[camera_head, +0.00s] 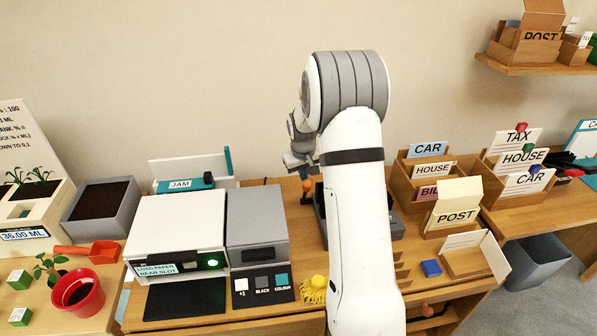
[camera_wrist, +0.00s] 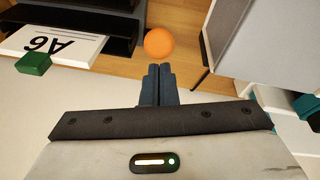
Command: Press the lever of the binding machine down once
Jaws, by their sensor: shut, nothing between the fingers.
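An orange ball-shaped knob (camera_wrist: 158,42) shows in the wrist view just beyond my fingertips. I take it for the end of the lever; the rest of the lever is not clear. In the head view the orange knob (camera_head: 307,185) is a small spot beside the far end of my arm. A dark grey body (camera_head: 319,212), perhaps the binding machine, is mostly hidden behind my arm. My gripper (camera_wrist: 159,70) is shut and empty, its two dark fingers together and pointing at the knob. A small gap seems to lie between them, but contact cannot be told.
A grey box (camera_wrist: 245,45) stands close on the right in the wrist view. A white A6 card (camera_wrist: 55,47) with a green block (camera_wrist: 33,63) is at left. In the head view, a grey printer (camera_head: 257,222) stands left of my arm and wooden card boxes (camera_head: 428,170) stand right.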

